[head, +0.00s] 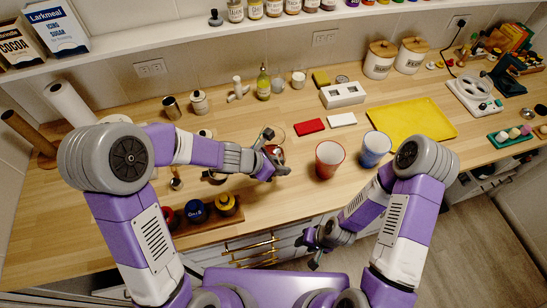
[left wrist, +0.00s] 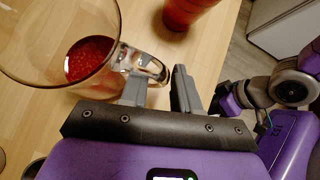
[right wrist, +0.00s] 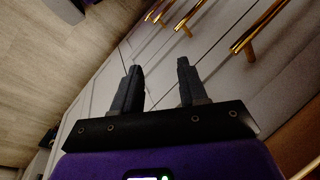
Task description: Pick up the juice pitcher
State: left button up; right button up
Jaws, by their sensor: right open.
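The juice pitcher is clear glass with red juice low inside. In the left wrist view the pitcher (left wrist: 62,45) fills the upper left, its clear handle (left wrist: 148,66) towards my left gripper (left wrist: 163,85). The gripper's fingers are apart, with the handle at the fingertips; I cannot tell whether they touch it. In the head view my left gripper (head: 279,153) partly hides the pitcher (head: 274,133) on the wooden counter. My right gripper (head: 310,250) is open and empty, low in front of the cabinets; it also shows in the right wrist view (right wrist: 158,68).
A red cup (head: 329,160) and a blue cup (head: 374,149) stand right of the pitcher. A yellow tray (head: 412,121) lies farther right. Dark-lidded jars (head: 197,210) stand at the front left edge. Gold drawer handles (right wrist: 250,36) face my right gripper.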

pick_arm(q)
jog(key=shift+w+d+f, duration=0.1)
jog(key=shift+d+f, duration=0.15)
jog(key=shift+d, duration=0.05)
jog(key=shift+r, duration=0.1)
jog(key=shift+c, duration=0.5)
grip_shut()
jog(key=shift+w+r, duration=0.1)
dwell(0.5)
